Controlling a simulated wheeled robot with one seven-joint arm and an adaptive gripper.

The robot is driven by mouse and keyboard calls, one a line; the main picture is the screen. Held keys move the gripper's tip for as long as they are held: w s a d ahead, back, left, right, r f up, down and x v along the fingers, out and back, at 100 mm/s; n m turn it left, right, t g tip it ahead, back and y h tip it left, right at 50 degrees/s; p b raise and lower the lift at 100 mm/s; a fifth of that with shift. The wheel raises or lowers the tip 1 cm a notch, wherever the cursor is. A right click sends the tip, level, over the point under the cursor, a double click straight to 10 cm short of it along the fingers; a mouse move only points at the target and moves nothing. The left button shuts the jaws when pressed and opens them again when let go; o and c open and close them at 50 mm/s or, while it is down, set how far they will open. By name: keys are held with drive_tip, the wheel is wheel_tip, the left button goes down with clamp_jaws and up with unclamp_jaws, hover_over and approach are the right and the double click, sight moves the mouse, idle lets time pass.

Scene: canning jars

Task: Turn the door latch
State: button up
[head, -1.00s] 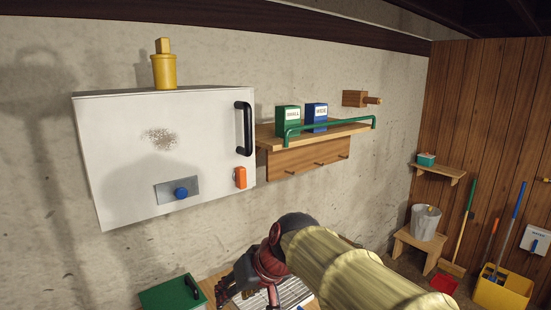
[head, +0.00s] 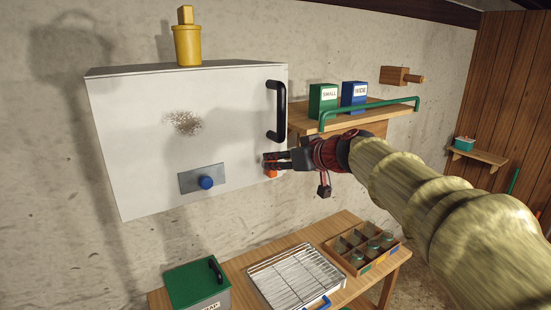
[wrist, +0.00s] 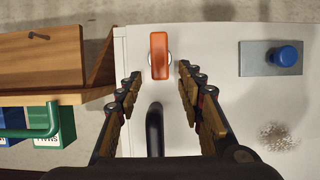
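The white wall cabinet (head: 130,130) has an orange door latch (head: 271,174) low near the right edge of its door, below the black handle (head: 282,110). In the head view my gripper mostly hides the latch. In the wrist view the latch (wrist: 159,52) is an upright orange bar on a pale round base. My gripper (head: 270,160) is at the door's right edge, and in the wrist view its fingers (wrist: 159,76) are open. The fingertips lie on either side of the line to the latch, with visible gaps and nothing held.
A blue knob (head: 206,182) on a grey plate is left of the latch. A wooden shelf (head: 370,108) with a green rail (head: 370,108) and two boxes is close on the right. Below, a bench holds a green-lidded box (head: 195,280), a wire rack (head: 300,275) and a divided crate (head: 352,262).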

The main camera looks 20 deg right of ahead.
drive_tip(key=x, duration=0.3)
drive_tip(key=shift+w+a, duration=0.1)
drive_tip(key=shift+w, duration=0.15)
drive_tip(key=shift+c, duration=0.5)
clamp_jaws()
